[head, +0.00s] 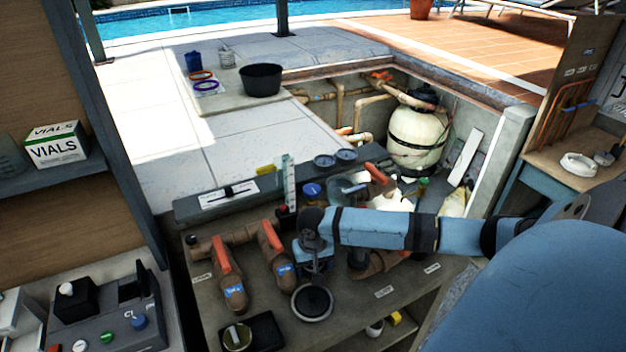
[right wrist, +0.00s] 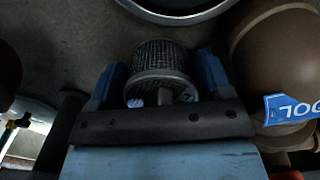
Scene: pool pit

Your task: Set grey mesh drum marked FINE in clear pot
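The grey mesh drum (right wrist: 160,57) shows in the right wrist view, with a short stub on its near end. My right gripper (right wrist: 163,78) has its blue fingers on both sides of the drum. They are close to its sides, but I cannot tell whether they press on it. In the head view my right gripper (head: 315,263) points down over the bench, and the drum is hidden behind it. A round dark-centred piece with a grey rim (head: 312,318) lies just in front. My left gripper is out of view.
Brown valve bodies with orange handles (head: 222,256) stand left of my gripper; one with a blue label (right wrist: 290,108) is close beside it in the wrist view. A dark square tray (head: 268,328) sits at the bench's front left. A sand filter (head: 417,140) stands behind.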

